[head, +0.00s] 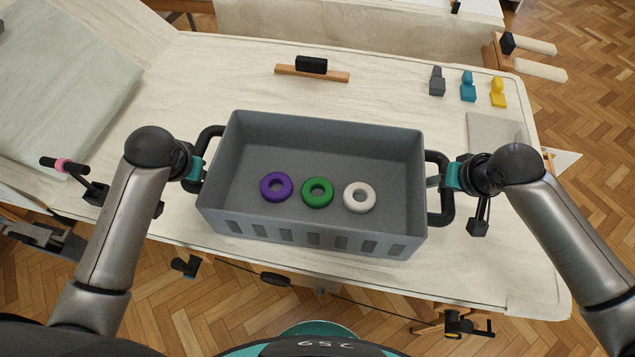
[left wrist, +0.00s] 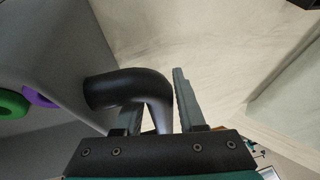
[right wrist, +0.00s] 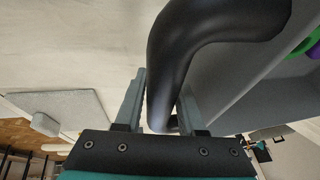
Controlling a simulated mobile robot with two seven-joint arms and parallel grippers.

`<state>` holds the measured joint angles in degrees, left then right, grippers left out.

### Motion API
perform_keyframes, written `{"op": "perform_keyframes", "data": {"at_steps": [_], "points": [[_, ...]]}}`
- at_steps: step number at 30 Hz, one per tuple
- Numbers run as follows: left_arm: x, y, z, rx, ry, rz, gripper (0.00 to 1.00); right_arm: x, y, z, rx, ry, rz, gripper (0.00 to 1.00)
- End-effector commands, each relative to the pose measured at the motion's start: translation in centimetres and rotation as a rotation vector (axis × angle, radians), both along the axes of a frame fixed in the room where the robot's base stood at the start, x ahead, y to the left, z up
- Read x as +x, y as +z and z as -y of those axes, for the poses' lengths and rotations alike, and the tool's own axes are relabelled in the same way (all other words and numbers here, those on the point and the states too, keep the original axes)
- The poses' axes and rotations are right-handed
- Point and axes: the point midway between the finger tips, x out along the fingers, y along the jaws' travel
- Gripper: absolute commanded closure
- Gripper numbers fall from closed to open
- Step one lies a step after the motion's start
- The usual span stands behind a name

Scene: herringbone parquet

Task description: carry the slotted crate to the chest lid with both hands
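The slotted crate (head: 325,240) is grey, with slots along its near wall and a black handle at each end. It stands upright over the pale table, close to the front edge; I cannot tell whether its base touches. A purple ring (head: 276,187), a green ring (head: 317,192) and a white ring (head: 360,197) lie inside. My left gripper (left wrist: 160,105) has its fingers closed around the left handle (left wrist: 130,88). My right gripper (right wrist: 163,105) has its fingers closed around the right handle (right wrist: 190,45). I cannot identify the chest lid for certain.
The pale table (head: 215,75) carries a black-and-wood tool (head: 312,70) behind the crate. Grey (head: 437,82), blue (head: 468,87) and yellow (head: 498,93) pieces stand at the back right. A grey-green sheet (head: 65,85) lies left. Another pale surface (head: 370,38) is beyond the table.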

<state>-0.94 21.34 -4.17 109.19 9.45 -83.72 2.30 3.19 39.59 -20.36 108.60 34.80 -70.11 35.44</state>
Motion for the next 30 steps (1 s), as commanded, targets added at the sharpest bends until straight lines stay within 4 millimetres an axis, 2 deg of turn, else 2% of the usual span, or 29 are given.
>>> {"op": "perform_keyframes", "data": {"at_steps": [1, 10, 30], "points": [[0.00, 0.02, 0.00, 0.000, 0.000, 0.000, 0.68, 0.00, 0.01, 0.00, 0.000, 0.000, 0.000, 0.68], [-0.01, 0.03, -0.01, 0.000, 0.000, 0.000, 1.00, -0.01, 0.03, 0.01, 0.000, 0.000, 0.000, 1.00], [-0.01, 0.04, -0.03, 0.001, 0.000, 0.000, 1.00, -0.02, 0.03, 0.04, 0.000, -0.001, -0.001, 1.00]]}}
